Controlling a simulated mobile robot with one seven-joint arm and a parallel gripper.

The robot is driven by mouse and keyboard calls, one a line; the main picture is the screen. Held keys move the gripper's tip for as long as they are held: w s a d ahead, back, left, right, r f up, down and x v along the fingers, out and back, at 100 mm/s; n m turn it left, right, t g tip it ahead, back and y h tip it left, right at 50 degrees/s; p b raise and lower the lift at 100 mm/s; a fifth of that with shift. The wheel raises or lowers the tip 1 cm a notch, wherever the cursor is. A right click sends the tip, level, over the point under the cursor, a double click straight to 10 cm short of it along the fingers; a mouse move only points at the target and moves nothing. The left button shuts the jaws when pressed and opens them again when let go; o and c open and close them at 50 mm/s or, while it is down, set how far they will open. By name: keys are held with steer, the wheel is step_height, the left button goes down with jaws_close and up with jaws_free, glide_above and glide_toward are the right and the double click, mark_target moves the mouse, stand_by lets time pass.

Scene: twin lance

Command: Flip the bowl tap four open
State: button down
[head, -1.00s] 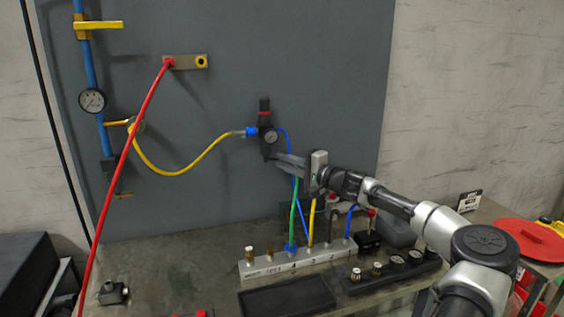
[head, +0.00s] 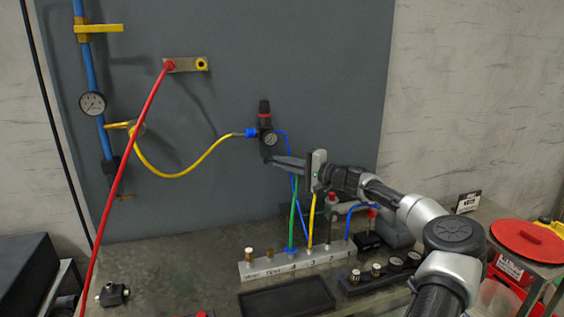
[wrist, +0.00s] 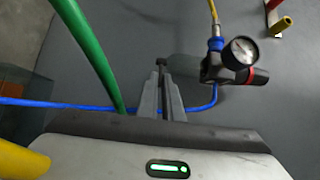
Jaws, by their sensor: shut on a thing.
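The regulator unit (head: 266,133) hangs on the grey panel, with a black and red knob on top and a round gauge. Its grey bowl (wrist: 183,66) shows in the wrist view. My gripper (head: 272,159) reaches in from the right below the bowl, with its fingers close together. In the wrist view my gripper (wrist: 163,75) is shut on a small dark piece, the bowl tap (wrist: 161,62), at the end of the bowl. The fingers hide most of the tap, and I cannot tell which way it is turned.
A green hose (head: 293,215) and a yellow hose (head: 312,218) rise from the numbered manifold (head: 292,263) below my gripper; the green one passes close by the fingers. A blue tube (wrist: 75,104) crosses behind the fingers. A yellow hose (head: 185,172) joins the regulator's left side.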

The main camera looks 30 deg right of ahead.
steer(key=shift+w+d+n+g+y, duration=0.25)
steer(key=shift+n+g+y, duration=0.25)
steer(key=shift+n+y, duration=0.3)
steer(key=c, duration=2.2)
jaws_free()
steer(key=v, duration=1.7)
steer(key=shift+d, duration=0.15)
